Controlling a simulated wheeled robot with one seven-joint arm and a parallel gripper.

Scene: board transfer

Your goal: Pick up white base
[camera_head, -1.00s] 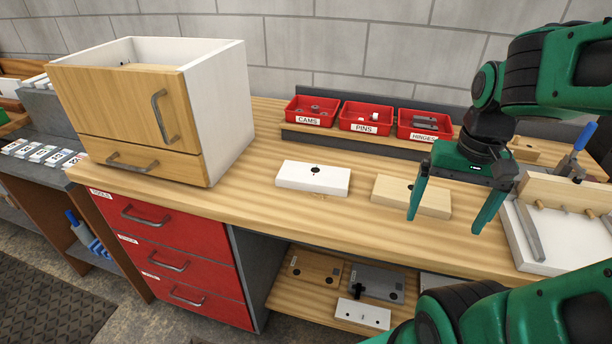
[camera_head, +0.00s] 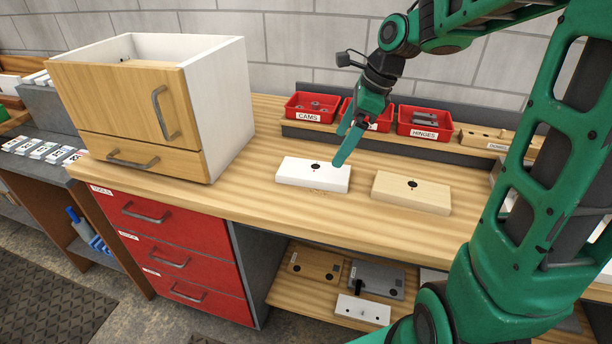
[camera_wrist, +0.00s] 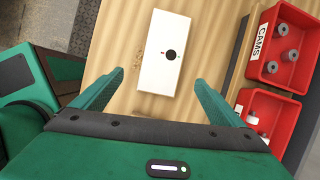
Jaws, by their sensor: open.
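The white base (camera_head: 313,176) is a flat white block with a dark round spot on top, lying on the wooden bench. It also shows in the wrist view (camera_wrist: 163,58), beyond the fingertips and between their lines. My gripper (camera_head: 343,146) is above and just behind the right end of the base in the head view, apart from it. In the wrist view my gripper (camera_wrist: 158,82) has its two green fingers spread wide with nothing between them. A tan wooden base (camera_head: 411,193) lies to the right of the white one.
Red bins stand behind on a raised ledge: cams (camera_head: 312,109), a partly hidden one, and hinges (camera_head: 424,122). A wooden cabinet with white sides (camera_head: 218,110) stands at left. The bench front (camera_head: 260,205) is clear. Several plates lie on the shelf below.

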